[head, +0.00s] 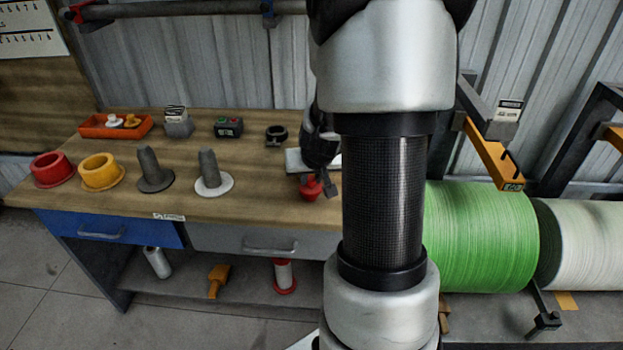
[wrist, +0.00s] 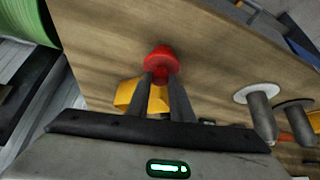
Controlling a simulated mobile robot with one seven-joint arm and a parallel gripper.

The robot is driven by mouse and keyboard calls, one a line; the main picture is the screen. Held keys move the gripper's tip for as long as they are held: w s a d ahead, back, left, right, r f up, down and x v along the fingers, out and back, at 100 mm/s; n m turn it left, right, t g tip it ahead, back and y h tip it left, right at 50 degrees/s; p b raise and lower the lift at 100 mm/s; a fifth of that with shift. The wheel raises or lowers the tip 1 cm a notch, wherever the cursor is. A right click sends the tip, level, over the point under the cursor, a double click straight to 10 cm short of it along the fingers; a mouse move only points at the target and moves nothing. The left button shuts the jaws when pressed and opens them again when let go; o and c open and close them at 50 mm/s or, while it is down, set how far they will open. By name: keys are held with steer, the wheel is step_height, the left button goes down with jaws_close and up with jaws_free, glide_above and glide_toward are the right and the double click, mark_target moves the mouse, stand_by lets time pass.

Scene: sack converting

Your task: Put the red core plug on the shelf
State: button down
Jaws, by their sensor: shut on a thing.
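The red core plug (head: 311,190) is at my gripper (head: 317,180), over the front part of the bench top in the head view. In the wrist view the plug (wrist: 161,58) is pinched between the two dark fingertips of my gripper (wrist: 162,78), its rounded red end facing away. I cannot tell whether it touches the bench. The lower shelf (head: 190,282) runs under the bench drawers. It carries a white cylinder (head: 158,262), an orange tool (head: 218,278) and a red-flanged spool (head: 284,275).
Red (head: 52,169) and yellow (head: 101,172) flanged rings and two grey posts (head: 152,170) stand on the bench's left. An orange tray (head: 117,126) lies behind them. A green roll (head: 482,237) is at right. My arm hides the middle. A yellow object (wrist: 128,94) shows behind my fingers.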

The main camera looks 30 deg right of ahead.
steer(key=shift+f, duration=0.15)
steer(key=c, duration=1.6)
jaws_free()
steer(key=shift+o, duration=0.2)
